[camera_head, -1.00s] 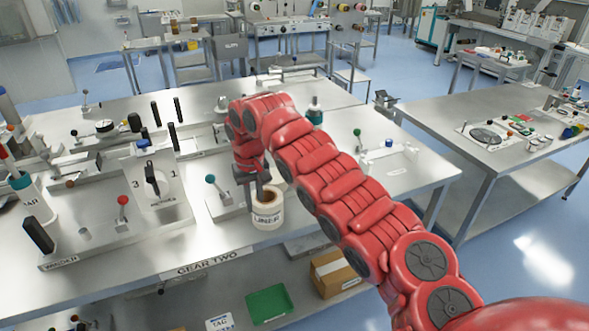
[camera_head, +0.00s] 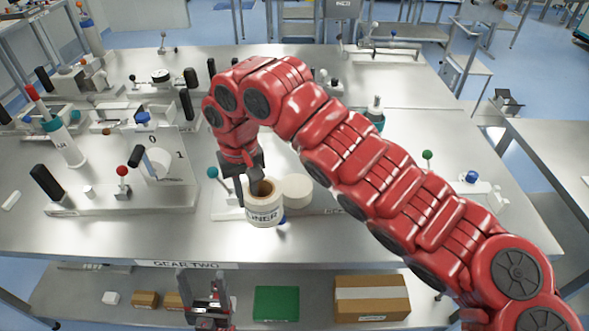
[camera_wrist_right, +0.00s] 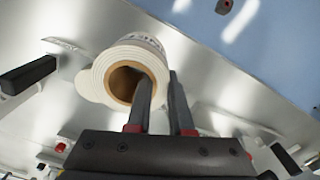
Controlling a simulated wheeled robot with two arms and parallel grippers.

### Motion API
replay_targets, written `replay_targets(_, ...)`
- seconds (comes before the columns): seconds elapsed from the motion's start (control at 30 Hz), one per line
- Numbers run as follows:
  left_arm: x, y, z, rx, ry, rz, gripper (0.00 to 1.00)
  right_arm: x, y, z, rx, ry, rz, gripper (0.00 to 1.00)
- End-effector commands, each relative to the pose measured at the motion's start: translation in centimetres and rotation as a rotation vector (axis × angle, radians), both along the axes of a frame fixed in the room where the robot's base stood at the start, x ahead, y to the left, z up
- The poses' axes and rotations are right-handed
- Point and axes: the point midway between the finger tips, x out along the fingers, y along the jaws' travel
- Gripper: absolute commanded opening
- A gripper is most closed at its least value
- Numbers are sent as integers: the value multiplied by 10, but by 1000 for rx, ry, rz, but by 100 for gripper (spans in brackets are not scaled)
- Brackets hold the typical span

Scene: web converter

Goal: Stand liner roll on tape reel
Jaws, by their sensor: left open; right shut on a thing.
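The liner roll (camera_head: 264,213), a white cylinder with a brown core and a partly hidden "LINER" label, is in my right gripper (camera_head: 247,193). In the right wrist view the gripper (camera_wrist_right: 160,85) has one finger inside the core of the roll (camera_wrist_right: 112,62) and one outside, shut on its wall. A plain pale disc (camera_head: 297,190), seemingly the tape reel, lies just behind and right of the roll, partly covered by it. I cannot tell whether they touch or how high the roll is. My left gripper (camera_head: 208,305) is open and empty at the bench's front edge.
A fixture with a 0/1 dial plate (camera_head: 165,160) and a red-knobbed lever (camera_head: 122,178) stands left of the roll. A teal-knobbed lever (camera_head: 213,174) is close beside it. The bench front is clear.

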Motion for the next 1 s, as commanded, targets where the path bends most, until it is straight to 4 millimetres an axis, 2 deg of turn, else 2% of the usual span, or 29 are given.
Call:
replay_targets(0.07, 0, 0, 10, 0, 0, 0, 67, -3, 4, 5, 2, 4, 10, 0)
replay_targets(0.17, 0, 0, 28, 0, 0, 0, 67, 3, 2, 9, 5, 4, 10, 0)
replay_targets(0.43, 0, 0, 74, 0, 0, 0, 67, 17, -7, 7, 4, 8, 6, 0)
replay_targets(0.5, 0, 0, 71, 0, 0, 0, 67, 36, -15, 0, 3, 3, 5, 0)
replay_targets(0.7, 0, 0, 81, 0, 0, 0, 67, 73, -35, -6, 0, 3, 6, 0)
replay_targets(1.0, 0, 0, 97, 0, 0, 0, 67, 114, -58, -9, -4, 2, 6, 0)
